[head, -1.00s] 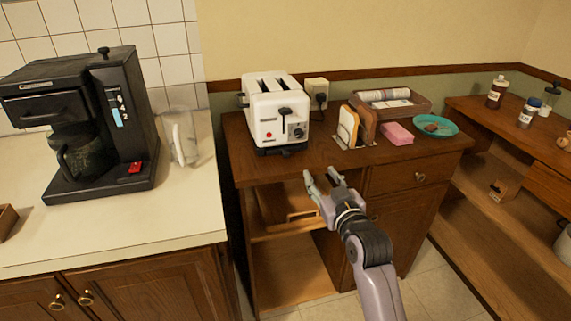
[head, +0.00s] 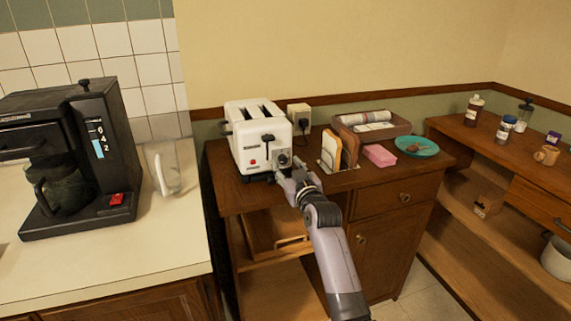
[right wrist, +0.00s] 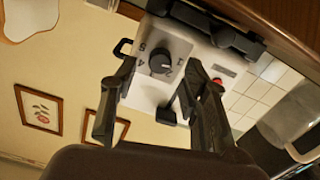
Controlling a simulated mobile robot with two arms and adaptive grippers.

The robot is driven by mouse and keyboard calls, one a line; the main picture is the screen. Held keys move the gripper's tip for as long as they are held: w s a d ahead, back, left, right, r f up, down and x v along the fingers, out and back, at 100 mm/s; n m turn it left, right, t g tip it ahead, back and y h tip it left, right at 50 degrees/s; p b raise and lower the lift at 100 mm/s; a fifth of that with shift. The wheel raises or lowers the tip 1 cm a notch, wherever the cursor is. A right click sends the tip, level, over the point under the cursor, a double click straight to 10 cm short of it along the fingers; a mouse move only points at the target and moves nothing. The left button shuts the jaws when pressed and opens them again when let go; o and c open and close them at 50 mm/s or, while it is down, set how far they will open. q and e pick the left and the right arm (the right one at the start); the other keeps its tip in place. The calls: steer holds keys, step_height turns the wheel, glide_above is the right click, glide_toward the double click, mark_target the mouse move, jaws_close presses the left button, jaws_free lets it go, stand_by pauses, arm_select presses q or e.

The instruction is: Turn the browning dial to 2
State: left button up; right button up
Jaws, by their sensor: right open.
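The white toaster (head: 258,135) stands on the wooden cabinet top, with a dark lever and a red button on its front. Its dark browning dial (head: 284,160) is at the right of that front. In the right wrist view the toaster appears upside down, and the round dial (right wrist: 160,63) shows with small numerals around it; I cannot tell its setting for sure. My right gripper (head: 284,172) is at the toaster's front by the dial. In the right wrist view its open fingers (right wrist: 160,78) lie on either side of the dial; contact is unclear. My left gripper is not in view.
A wall plug (head: 303,122) is behind the toaster. Right of it are a holder with bread-like slices (head: 331,150), a pink block (head: 379,155), a tray (head: 400,127) and a teal plate (head: 428,148). A glass pitcher (head: 165,170) and black coffee machine (head: 75,155) stand left.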

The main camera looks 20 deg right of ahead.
mark_target(283, 160)
steer(key=shift+w, duration=1.05)
steer(key=shift+c, duration=0.2)
jaws_close()
